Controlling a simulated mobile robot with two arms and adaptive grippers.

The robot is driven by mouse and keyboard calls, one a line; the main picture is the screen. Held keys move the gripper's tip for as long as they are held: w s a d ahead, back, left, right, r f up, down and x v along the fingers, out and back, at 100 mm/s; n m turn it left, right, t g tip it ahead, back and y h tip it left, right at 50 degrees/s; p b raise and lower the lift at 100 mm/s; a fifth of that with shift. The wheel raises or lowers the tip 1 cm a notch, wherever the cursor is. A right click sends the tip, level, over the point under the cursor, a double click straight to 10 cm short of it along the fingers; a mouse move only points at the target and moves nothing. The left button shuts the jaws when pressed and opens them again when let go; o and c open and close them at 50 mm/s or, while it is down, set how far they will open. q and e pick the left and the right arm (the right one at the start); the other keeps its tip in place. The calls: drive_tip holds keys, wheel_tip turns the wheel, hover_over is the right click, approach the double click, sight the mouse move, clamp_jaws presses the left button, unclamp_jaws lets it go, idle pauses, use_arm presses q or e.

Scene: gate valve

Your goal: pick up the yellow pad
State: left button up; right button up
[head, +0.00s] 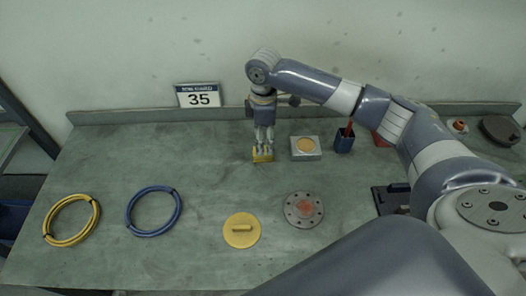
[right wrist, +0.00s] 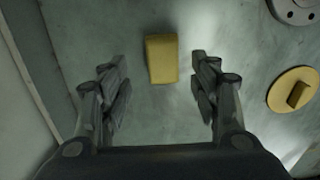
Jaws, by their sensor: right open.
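The yellow pad (head: 262,156) is a small yellow block on the grey-green bench, left of a grey square box. My right gripper (head: 263,148) points straight down at it from above, and its fingers hide part of the pad. In the right wrist view the pad (right wrist: 161,60) lies between and a little beyond the two spread fingers of the gripper (right wrist: 161,90), with clear gaps on both sides. The gripper is open and empty. Whether the fingertips are at the pad's height I cannot tell. My left gripper is not in view.
The grey box with a yellow disc (head: 305,147) and a blue cup (head: 344,139) stand just right of the pad. A yellow disc with a handle (head: 242,230) and a round flange (head: 304,208) lie nearer. Yellow (head: 71,220) and blue (head: 154,211) rings lie left.

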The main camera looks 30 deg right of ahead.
wheel_tip(320, 180, down, 4)
drive_tip(key=shift+s+a+r+p, duration=0.1)
drive_tip(key=shift+s+p, duration=0.05)
drive_tip(key=shift+p, duration=0.55)
drive_tip(key=shift+f, duration=0.45)
drive_tip(key=c, duration=0.4)
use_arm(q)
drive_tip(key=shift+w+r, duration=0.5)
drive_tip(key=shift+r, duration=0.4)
use_arm(e)
drive_tip(key=c, duration=0.6)
drive_tip(key=shift+c, duration=0.2)
